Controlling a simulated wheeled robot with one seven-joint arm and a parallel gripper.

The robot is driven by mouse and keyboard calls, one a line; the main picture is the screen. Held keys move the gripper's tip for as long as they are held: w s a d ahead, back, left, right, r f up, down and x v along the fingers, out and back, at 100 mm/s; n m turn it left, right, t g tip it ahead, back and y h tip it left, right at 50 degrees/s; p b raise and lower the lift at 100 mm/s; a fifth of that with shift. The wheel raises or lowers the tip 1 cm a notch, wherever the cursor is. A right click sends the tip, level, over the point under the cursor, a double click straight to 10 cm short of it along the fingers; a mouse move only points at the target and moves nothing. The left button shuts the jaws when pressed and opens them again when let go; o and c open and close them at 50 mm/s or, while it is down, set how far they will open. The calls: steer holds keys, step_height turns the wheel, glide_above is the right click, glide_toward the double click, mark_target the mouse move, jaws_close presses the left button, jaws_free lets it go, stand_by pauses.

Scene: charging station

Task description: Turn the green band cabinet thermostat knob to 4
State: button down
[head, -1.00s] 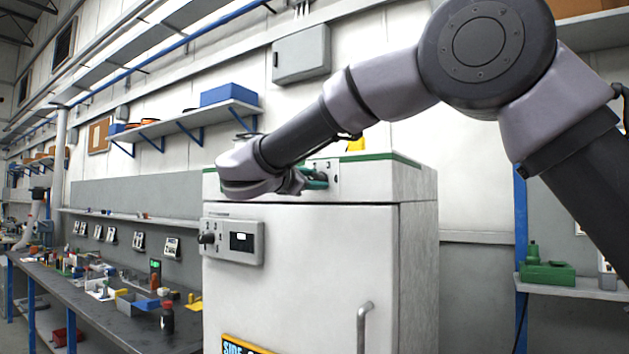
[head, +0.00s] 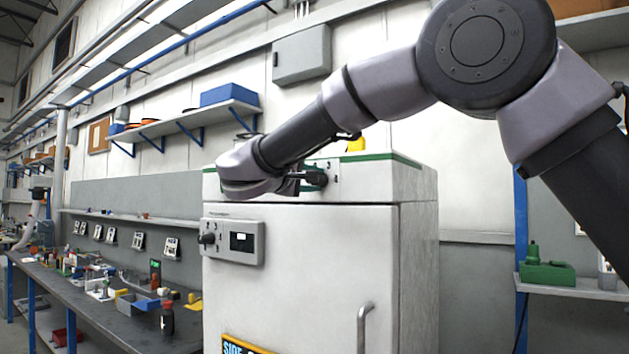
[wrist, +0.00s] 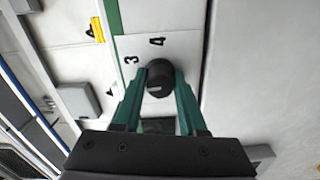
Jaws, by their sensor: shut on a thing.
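The thermostat knob (wrist: 160,78) is a dark round knob on the white front panel of the green band cabinet (head: 370,182), below its green band (wrist: 112,18). Numerals 3 (wrist: 132,60) and 4 (wrist: 157,41) show beside it in the wrist view, with another small mark at lower left. A short light mark shows on the lower left of the knob's face; I cannot tell which numeral it points to. My gripper (wrist: 160,82) is shut on the knob, one green finger on each side. In the head view, my wrist partly hides the panel.
A lower control box with a dark knob and a display (head: 233,241) is on the cabinet front, left. A vertical door handle (head: 364,328) sticks out below. A cluttered workbench (head: 130,325) stands to the left, and a shelf (head: 575,279) to the right.

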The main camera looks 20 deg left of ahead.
steer(key=m, duration=0.5)
steer(key=shift+m, duration=0.3)
steer(key=m, duration=0.4)
steer(key=shift+m, duration=0.3)
steer(key=m, duration=0.4)
steer(key=shift+f, duration=0.1)
steer(key=shift+m, duration=2.4)
steer(key=shift+c, duration=2.3)
jaws_free()
